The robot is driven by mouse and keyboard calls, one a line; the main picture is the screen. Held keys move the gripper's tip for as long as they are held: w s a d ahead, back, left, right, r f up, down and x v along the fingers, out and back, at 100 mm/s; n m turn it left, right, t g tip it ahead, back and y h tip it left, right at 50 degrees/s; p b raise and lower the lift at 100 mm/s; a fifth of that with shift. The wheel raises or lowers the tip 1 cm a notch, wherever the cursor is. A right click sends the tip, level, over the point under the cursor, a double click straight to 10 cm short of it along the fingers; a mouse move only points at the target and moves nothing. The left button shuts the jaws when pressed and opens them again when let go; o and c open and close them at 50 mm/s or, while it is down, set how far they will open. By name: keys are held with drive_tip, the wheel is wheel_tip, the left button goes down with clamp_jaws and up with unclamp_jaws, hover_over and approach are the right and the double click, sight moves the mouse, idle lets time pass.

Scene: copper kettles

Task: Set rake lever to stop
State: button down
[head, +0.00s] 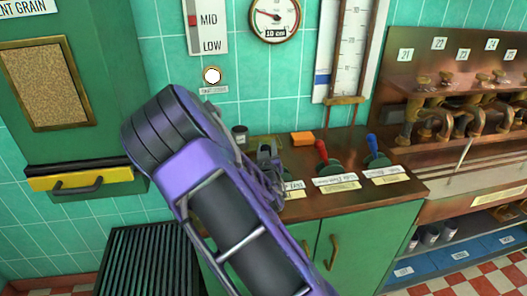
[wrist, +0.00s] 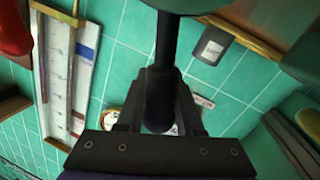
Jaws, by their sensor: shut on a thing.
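A lever with a dark shaft and black knob (wrist: 160,112) stands between my fingers in the wrist view. Its shaft runs up to a green rounded base at the top edge. My gripper (head: 268,156) is at the left part of the wooden counter and is shut on this black lever; the fingers also show in the wrist view (wrist: 160,95). In the head view my arm and fingers hide most of this lever and part of its label. A red lever (head: 322,150) and a blue lever (head: 372,143) stand to the right. The label words are too small to read surely.
The wooden counter (head: 400,193) tops a green cabinet (head: 365,235). An orange block (head: 302,138) and a dark cup (head: 240,134) stand near the wall. A gauge (head: 275,17) hangs above. A rack of copper valves (head: 450,110) stands at right.

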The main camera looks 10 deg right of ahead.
drive_tip(key=shift+d+r+m+g+b, duration=0.15)
drive_tip(key=shift+d+m+g+b, duration=0.25)
drive_tip(key=shift+d+m+b, duration=1.2)
drive_tip(key=c, duration=0.6)
unclamp_jaws()
drive_tip(key=shift+o, duration=0.2)
drive_tip(key=shift+s, duration=0.1)
